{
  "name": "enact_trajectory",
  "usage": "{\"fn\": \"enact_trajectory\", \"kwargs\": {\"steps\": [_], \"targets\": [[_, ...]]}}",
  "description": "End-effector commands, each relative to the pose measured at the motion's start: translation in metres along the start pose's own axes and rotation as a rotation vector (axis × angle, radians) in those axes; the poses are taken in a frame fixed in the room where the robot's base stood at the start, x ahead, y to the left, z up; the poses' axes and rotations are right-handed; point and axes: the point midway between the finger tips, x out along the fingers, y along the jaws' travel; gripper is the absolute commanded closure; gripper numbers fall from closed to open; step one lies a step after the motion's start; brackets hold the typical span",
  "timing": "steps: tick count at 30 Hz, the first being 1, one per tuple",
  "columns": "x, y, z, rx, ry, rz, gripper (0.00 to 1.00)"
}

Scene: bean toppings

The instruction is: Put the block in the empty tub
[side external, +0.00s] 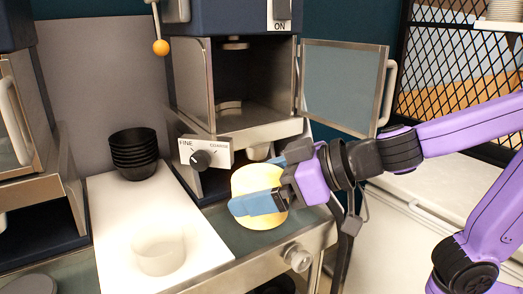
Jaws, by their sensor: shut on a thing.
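My gripper (260,182), with blue fingers, is shut on a pale yellow, rounded thing (262,219) in front of the grinder. The fingers hide part of it. It looks rounded rather than square, and I see nothing else that could be the block. A clear tub (160,256) stands upright on the white board at the lower left and looks empty. My gripper is to the right of the tub, apart from it.
A stack of black bowls (134,153) stands at the back of the white board (112,222). The grinder's dial panel (205,152) juts out between the bowls and my gripper. Its glass door (343,88) hangs open above my gripper. A metal knob (298,258) sticks out below.

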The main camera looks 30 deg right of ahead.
Motion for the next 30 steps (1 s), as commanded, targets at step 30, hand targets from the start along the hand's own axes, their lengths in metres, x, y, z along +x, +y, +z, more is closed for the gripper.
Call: {"fn": "enact_trajectory", "kwargs": {"steps": [30], "targets": [[0.209,-0.01,-0.036,-0.131,-0.005,-0.28,0.51]]}}
